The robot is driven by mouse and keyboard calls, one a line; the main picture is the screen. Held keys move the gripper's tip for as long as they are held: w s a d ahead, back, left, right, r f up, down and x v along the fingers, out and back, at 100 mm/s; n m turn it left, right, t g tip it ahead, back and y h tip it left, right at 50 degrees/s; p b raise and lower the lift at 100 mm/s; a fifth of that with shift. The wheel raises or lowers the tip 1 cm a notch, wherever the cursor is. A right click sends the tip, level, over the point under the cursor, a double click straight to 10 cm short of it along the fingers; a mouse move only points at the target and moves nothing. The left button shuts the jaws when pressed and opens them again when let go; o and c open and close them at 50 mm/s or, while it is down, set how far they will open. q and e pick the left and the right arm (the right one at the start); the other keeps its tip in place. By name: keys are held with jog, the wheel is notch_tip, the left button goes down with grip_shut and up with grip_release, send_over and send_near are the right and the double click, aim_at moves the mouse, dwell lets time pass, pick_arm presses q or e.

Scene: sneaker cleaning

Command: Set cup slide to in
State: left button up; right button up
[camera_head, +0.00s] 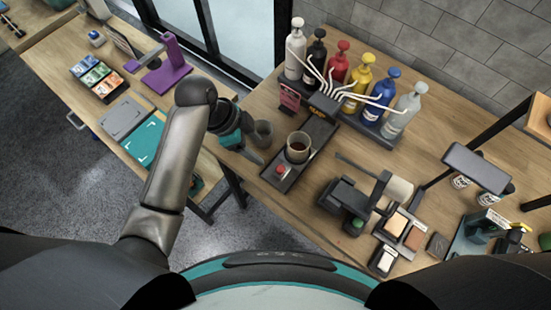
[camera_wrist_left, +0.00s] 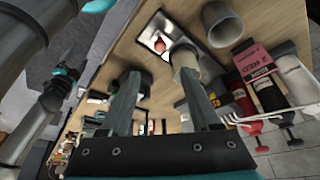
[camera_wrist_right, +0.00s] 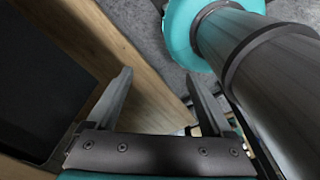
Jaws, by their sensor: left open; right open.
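The cup slide (camera_head: 293,170) is a dark tray at the front of the dispenser on the right-hand table. A cup with dark contents (camera_head: 298,148) stands upright on it, beside a red round part (camera_head: 281,169). The dispenser head with its orange display (camera_head: 318,112) is behind the cup. My left gripper (camera_head: 256,155) is open, just left of the slide. In the left wrist view the slide (camera_wrist_left: 154,27) and cup (camera_wrist_left: 184,60) lie beyond the open fingers. My right gripper (camera_wrist_right: 158,85) is open and empty, and out of the head view.
A grey cup (camera_head: 262,133) stands close by my left gripper. A dark device (camera_head: 345,202) is right of the slide. In the right wrist view a wooden edge (camera_wrist_right: 150,100) is near the fingers.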

aim_at(280, 169)
pick_arm(q)
jog(key=b+x, duration=0.2)
jog(key=x, duration=1.2)
jog(key=shift+a+f, duration=0.1)
jog(key=shift+f, duration=0.1)
jog(key=shift+c, duration=0.2)
grip_shut()
dwell(0.7)
